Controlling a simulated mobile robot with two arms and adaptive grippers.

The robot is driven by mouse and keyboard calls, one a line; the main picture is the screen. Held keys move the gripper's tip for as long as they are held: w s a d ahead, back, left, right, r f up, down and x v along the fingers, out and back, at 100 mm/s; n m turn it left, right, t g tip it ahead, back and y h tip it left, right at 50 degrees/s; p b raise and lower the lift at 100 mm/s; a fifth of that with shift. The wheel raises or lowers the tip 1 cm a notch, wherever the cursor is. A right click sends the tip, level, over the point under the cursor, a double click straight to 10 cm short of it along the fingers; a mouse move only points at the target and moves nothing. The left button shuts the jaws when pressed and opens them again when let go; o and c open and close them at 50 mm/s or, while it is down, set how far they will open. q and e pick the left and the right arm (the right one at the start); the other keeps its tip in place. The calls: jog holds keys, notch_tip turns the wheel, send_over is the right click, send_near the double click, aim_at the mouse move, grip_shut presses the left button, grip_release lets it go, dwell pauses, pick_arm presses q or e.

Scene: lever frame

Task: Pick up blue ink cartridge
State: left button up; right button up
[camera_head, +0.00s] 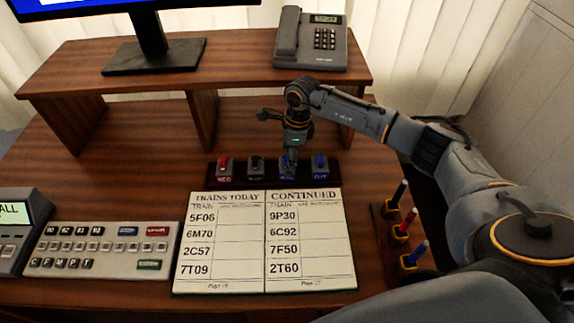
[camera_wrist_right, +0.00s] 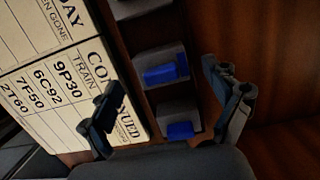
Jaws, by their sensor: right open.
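A dark rack (camera_head: 268,183) on the desk holds ink cartridges in a row. A blue cartridge (camera_head: 320,163) sits in its far right slot, and another blue one is mostly hidden behind my right gripper (camera_head: 289,160). Both blue cartridges show in the right wrist view, one between the fingertips (camera_wrist_right: 166,72) and one nearer the palm (camera_wrist_right: 182,130). My right gripper (camera_wrist_right: 165,80) is open, pointing down over the right half of the rack, with nothing held. I cannot tell whether its fingers touch a cartridge. My left gripper is out of view.
A red cartridge (camera_head: 225,165) and a black one (camera_head: 256,165) fill the rack's left slots. An open train book (camera_head: 265,240) lies in front. A pen holder (camera_head: 385,240) with three pens stands right. A raised shelf (camera_head: 235,72) with a phone (camera_head: 311,40) is behind.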

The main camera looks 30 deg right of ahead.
jog(key=shift+w+a+f, duration=0.1)
jog(key=shift+w+f, duration=0.05)
jog(key=shift+f, duration=0.75)
jog(key=shift+c, duration=0.4)
jog(key=c, duration=1.2)
jog(key=shift+o, duration=0.2)
jog(key=shift+r, duration=0.1)
